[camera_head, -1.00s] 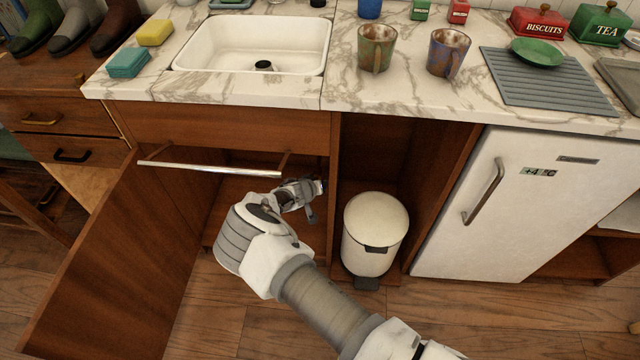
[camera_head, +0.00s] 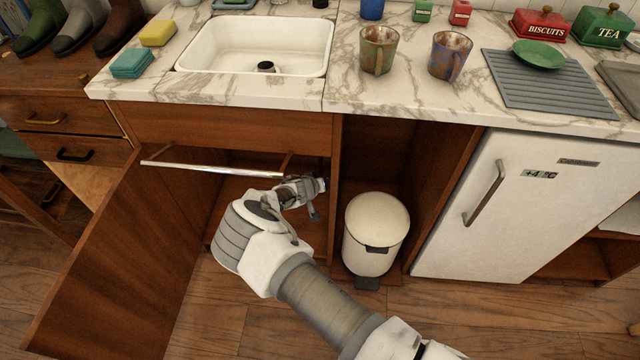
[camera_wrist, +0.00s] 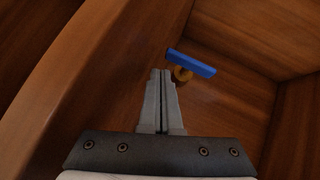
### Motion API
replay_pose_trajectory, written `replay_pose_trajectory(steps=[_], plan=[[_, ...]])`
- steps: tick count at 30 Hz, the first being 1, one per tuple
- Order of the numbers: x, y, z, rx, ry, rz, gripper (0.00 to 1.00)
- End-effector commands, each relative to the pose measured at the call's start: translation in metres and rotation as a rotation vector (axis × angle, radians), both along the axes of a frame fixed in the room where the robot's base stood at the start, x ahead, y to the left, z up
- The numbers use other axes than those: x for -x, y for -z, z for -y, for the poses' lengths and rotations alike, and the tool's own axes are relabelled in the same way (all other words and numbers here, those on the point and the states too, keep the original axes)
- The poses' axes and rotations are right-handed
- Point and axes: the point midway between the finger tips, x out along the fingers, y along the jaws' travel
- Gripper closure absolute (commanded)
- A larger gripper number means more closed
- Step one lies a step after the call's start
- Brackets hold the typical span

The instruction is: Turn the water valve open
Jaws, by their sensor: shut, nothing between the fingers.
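The water valve shows in the wrist view as a blue bar handle (camera_wrist: 191,62) on a brass stem (camera_wrist: 182,75), on a wooden panel inside the cabinet. My gripper (camera_wrist: 160,72) is shut and empty, with its fingertips just left of the stem and below the handle's left end in the picture. I cannot tell whether they touch it. In the head view my gripper (camera_head: 318,186) reaches into the open cabinet under the sink, near its right wall. The valve is not clearly visible there.
The cabinet door (camera_head: 115,262) stands open at the left. A metal rail (camera_head: 212,169) crosses the top of the opening. A white bin (camera_head: 376,233) stands right of my arm, beside a fridge (camera_head: 520,205). The sink (camera_head: 255,45) is above.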

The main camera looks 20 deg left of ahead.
Motion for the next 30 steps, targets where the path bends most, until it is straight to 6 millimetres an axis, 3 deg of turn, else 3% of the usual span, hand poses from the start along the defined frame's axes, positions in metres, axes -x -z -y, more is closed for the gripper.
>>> replay_pose_trajectory(steps=[5, 21, 30], plan=[[0.014, -0.015, -0.003, -0.001, -0.004, 0.000, 1.00], [0.107, -0.095, -0.008, 0.000, 0.000, 0.000, 1.00], [0.129, -0.112, -0.008, 0.001, 0.002, 0.000, 1.00]])
